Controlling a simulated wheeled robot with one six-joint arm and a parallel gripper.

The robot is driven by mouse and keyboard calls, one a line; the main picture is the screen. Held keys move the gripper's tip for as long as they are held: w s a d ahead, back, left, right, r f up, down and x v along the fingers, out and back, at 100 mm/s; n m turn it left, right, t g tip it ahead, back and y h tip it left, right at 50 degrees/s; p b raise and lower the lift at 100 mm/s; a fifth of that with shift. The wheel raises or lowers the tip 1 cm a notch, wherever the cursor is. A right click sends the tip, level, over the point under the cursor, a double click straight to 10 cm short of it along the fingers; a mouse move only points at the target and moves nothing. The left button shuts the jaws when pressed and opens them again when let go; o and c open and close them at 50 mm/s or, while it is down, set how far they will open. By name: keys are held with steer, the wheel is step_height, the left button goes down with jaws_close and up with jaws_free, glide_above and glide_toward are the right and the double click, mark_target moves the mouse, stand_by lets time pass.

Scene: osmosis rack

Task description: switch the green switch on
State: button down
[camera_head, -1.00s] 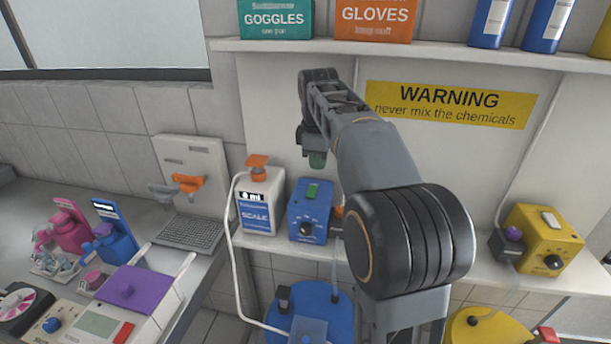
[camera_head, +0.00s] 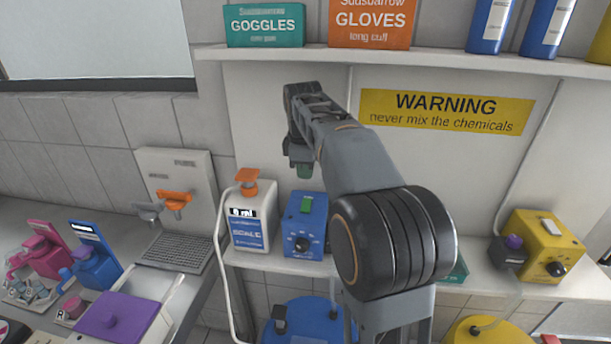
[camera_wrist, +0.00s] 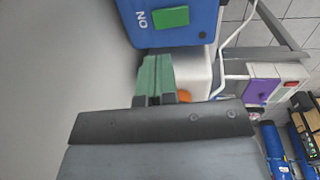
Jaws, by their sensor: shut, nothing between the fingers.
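The blue box (camera_head: 304,243) stands on the shelf and has a green switch (camera_head: 306,204) near its top and a dial below. My gripper (camera_head: 304,170) hangs over the box with its green fingertips pointing down, apart from the switch. In the wrist view the shut fingers (camera_wrist: 155,76) hold nothing and point towards the blue box (camera_wrist: 205,28). The green switch (camera_wrist: 172,18) lies beyond the tips there, beside a white "ON" label. I cannot tell which way the switch is tilted.
A white scale box (camera_head: 253,215) with an orange top stands just left of the blue box. A yellow box (camera_head: 540,240) stands far right on the same shelf (camera_head: 495,275). The upper shelf (camera_head: 420,60) is above my arm.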

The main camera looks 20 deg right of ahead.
mark_target(305, 200)
steer(key=f, duration=0.5)
steer(key=w+f, duration=0.1)
steer(key=f, duration=0.2)
steer(key=shift+d, duration=0.3)
steer(key=shift+a+f, duration=0.1)
